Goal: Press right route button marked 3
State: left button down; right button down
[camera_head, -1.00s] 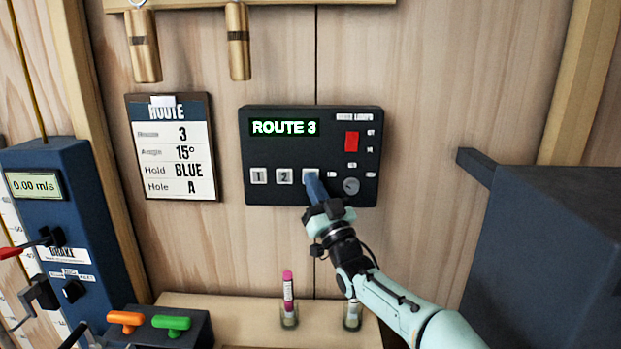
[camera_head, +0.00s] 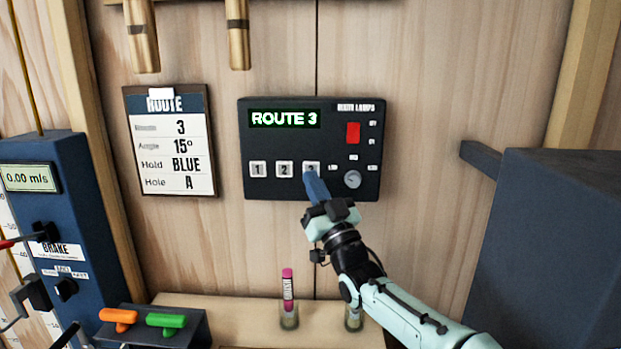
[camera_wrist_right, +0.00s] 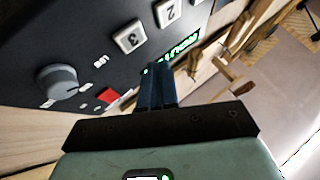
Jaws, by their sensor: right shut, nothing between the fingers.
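The dark control panel (camera_head: 310,190) is on the wooden wall. Its display (camera_head: 284,118) reads ROUTE 3 in green. White buttons marked 1 (camera_head: 259,169) and 2 (camera_head: 284,169) stand in a row with the right button, 3 (camera_head: 310,165), whose lower part is hidden by my fingertips. My right gripper (camera_head: 315,183) is shut and empty, its blue fingers pointing up at button 3. In the right wrist view the shut fingers (camera_wrist_right: 157,85) lie near button 3 (camera_wrist_right: 130,37), with button 2 (camera_wrist_right: 168,13) beyond; contact cannot be told. My left gripper is not in view.
The panel also has a red switch (camera_head: 353,132) and a grey knob (camera_head: 352,179). A route card (camera_head: 172,150) hangs to the left. A blue brake box (camera_head: 75,215) stands far left, a dark box (camera_head: 560,250) at right. A pink-topped tube (camera_head: 288,285) stands on the ledge below.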

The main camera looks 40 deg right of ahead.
jog(key=shift+s+a+f+b, duration=0.25)
jog(key=shift+s+a+b, duration=0.65)
jog(key=shift+s+b, duration=0.15)
jog(key=shift+f, duration=0.1)
